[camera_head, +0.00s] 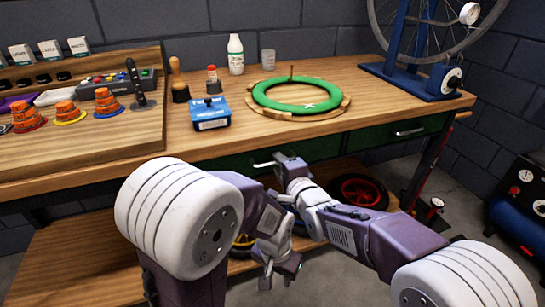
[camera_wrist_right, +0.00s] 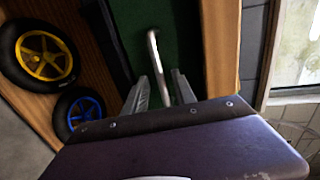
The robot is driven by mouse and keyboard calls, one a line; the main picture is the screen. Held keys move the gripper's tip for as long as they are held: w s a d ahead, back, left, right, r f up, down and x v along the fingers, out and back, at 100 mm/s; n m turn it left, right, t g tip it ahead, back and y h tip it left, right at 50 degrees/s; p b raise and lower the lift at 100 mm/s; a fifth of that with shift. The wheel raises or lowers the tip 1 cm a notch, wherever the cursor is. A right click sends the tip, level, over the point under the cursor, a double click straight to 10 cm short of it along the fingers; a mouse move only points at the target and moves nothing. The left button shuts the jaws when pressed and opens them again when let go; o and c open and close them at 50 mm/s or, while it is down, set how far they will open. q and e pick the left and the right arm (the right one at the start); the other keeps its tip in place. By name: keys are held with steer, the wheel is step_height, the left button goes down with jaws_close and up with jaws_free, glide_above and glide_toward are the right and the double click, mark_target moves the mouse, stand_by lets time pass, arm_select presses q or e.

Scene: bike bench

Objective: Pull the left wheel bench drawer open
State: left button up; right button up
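The left bench drawer (camera_head: 318,149) has a green front under the wooden bench top and looks shut. Its pale metal handle (camera_head: 262,164) is partly hidden by my right gripper (camera_head: 280,162). In the right wrist view, the handle (camera_wrist_right: 153,48) runs between the two spread fingers of the right gripper (camera_wrist_right: 162,88). A gap shows on both sides of the handle, so the gripper is open around it; contact cannot be told. My left gripper (camera_head: 280,267) hangs low in front of the lower shelf, away from the drawer; its fingers look apart and empty.
A second green drawer (camera_head: 405,132) is to the right. The bench top (camera_head: 370,104) holds a green ring (camera_head: 265,98), a blue box (camera_head: 210,115) and bottles. Small wheels (camera_head: 360,191) lie on the lower shelf. A blue compressor (camera_head: 520,220) stands at right.

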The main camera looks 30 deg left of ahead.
steer(key=shift+r, duration=0.1)
jaws_close()
stand_by(1.4)
